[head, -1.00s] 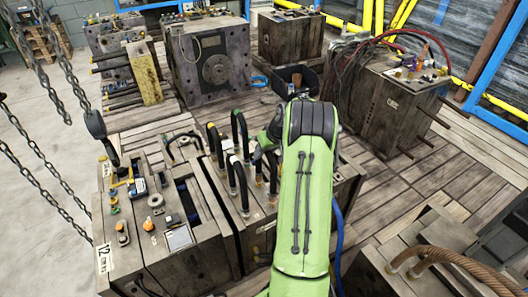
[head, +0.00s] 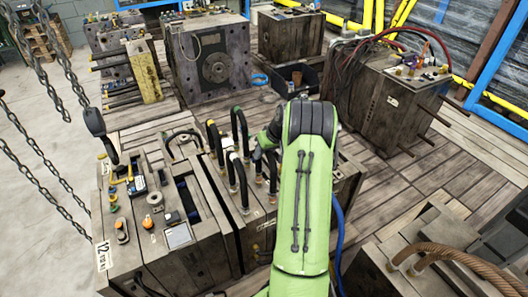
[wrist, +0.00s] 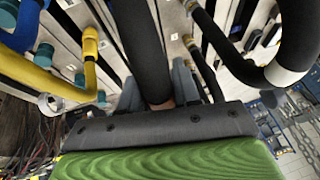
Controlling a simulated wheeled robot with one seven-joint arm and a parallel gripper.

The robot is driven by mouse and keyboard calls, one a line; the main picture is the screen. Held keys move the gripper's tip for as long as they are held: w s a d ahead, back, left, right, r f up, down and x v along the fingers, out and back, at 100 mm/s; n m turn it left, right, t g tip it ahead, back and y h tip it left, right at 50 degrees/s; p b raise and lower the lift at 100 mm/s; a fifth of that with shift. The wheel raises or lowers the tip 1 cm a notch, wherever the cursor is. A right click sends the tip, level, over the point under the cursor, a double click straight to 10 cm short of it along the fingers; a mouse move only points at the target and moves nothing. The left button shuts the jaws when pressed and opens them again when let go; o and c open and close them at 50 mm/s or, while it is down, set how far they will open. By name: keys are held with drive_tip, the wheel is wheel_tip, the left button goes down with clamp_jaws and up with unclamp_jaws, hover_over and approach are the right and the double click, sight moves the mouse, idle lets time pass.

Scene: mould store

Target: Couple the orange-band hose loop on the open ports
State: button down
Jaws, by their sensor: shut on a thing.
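My gripper (wrist: 158,92) is shut on a thick black hose (wrist: 140,45) that runs up through the middle of the wrist view. The hose's lower end is hidden behind the gripper, with a small copper-coloured bit showing there. I cannot make out an orange band on the held hose. In the head view my gripper (head: 265,139) is mostly hidden by the green arm, beside upright black hoses (head: 242,135) on the mould block. One hose top there has an orange-yellow band (head: 211,123); others show green or white. Which ports are open cannot be told.
In the wrist view a black hose with a white band (wrist: 284,74) curves close on the right, and a yellow hose (wrist: 45,80) lies on the left. Hanging chains (head: 48,80) are left of the blocks. A block with thick brown hoses (head: 450,255) stands at front right.

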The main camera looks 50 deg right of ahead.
drive_tip(key=shift+f, duration=0.35)
idle(0.4)
drive_tip(key=c, duration=0.7)
unclamp_jaws()
drive_tip(key=shift+c, duration=0.2)
drive_tip(key=p+v, duration=0.4)
drive_tip(key=v, duration=1.1)
drive_tip(key=shift+s+r, duration=0.2)
drive_tip(key=shift+r, duration=0.15)
